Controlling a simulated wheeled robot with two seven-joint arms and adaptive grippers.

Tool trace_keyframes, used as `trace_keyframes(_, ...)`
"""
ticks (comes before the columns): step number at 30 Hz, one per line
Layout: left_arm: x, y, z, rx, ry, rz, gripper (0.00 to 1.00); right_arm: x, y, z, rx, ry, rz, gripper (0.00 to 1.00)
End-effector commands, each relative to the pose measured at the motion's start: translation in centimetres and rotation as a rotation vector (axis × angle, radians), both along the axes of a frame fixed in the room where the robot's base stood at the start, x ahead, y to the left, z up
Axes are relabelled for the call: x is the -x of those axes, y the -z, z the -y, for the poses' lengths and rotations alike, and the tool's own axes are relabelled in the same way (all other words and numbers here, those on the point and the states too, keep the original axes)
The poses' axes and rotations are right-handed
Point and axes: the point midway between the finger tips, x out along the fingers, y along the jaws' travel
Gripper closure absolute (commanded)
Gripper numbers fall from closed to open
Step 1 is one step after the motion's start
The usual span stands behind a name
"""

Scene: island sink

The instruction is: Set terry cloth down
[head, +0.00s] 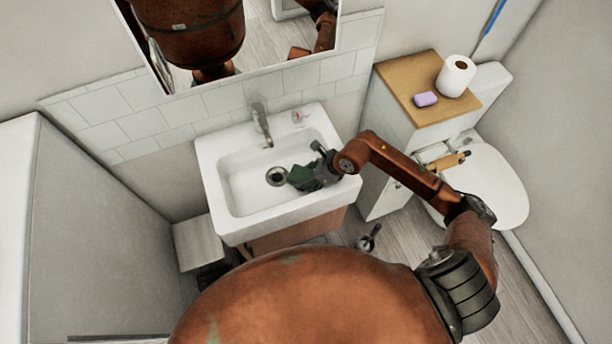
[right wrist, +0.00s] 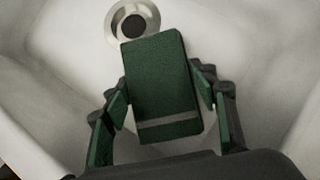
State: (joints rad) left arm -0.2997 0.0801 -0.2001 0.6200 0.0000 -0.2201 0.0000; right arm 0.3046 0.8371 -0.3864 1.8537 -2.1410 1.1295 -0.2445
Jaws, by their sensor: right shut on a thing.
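The terry cloth (right wrist: 160,85) is a dark green folded rectangle with a grey stripe near its lower end. In the right wrist view my right gripper (right wrist: 161,92) is shut on it, one green-padded finger at each side. The cloth is over the white sink basin, its far end beside the drain. In the head view my right gripper (head: 316,176) is inside the sink (head: 240,195), right of the drain. The cloth (head: 301,176) shows there only as a small dark green patch. I cannot tell whether it touches the basin floor. My left gripper is not in view.
The faucet (head: 262,125) stands at the sink's back edge, with a small item (head: 299,116) on the rim to its right. A wooden-topped cabinet (head: 408,85) holds a purple soap (head: 425,99) and a paper roll (head: 456,76). The toilet (head: 492,185) is at right.

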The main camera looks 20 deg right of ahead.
Motion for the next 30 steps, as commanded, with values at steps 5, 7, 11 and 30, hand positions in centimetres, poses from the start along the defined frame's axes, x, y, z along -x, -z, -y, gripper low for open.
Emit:
trace_keyframes(5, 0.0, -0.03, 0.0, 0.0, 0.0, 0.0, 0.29, -0.05, -0.06, -0.03, 0.0, -0.001, 0.003, 0.74)
trace_keyframes(7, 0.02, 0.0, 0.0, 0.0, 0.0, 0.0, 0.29, -0.05, -0.02, -0.03, 0.0, -0.001, 0.003, 0.74)
trace_keyframes(11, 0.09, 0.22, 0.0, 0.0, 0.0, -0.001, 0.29, -0.03, 0.35, -0.02, 0.0, -0.002, 0.001, 0.46)
trace_keyframes(30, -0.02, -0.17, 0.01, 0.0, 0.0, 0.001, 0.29, 0.12, -0.62, 0.26, 0.002, -0.001, 0.003, 0.29)
